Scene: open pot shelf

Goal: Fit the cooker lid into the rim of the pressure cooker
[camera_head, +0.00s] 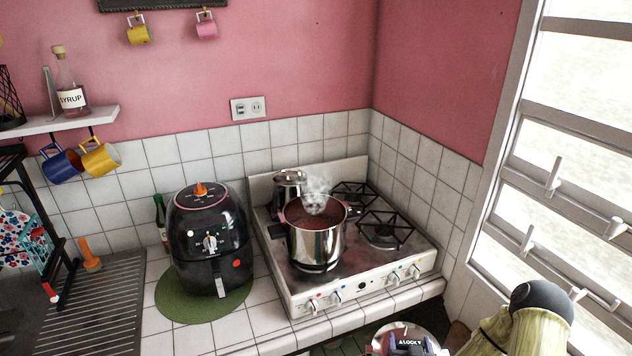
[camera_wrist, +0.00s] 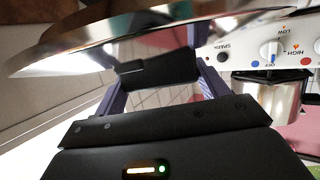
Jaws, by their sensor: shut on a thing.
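The pressure cooker (camera_head: 316,246) is a shiny steel pot standing upright and open on the stove. Its contents are reddish brown and steam rises from it. The cooker lid (camera_head: 382,341) is a round steel disc at the bottom edge of the head view, in front of and below the stove, apart from the cooker. A dark part on it is marked LOCK. In the wrist view the lid (camera_wrist: 150,38) fills the top, seen nearly edge-on. My gripper (camera_wrist: 160,82) has purple fingers shut on the lid's black handle (camera_wrist: 155,74). The lid's far edge is out of frame.
A black air fryer (camera_head: 208,245) stands on a green mat (camera_head: 172,305) to the left. The window frame (camera_head: 500,195) is on the right. Space above the cooker looks clear except for steam.

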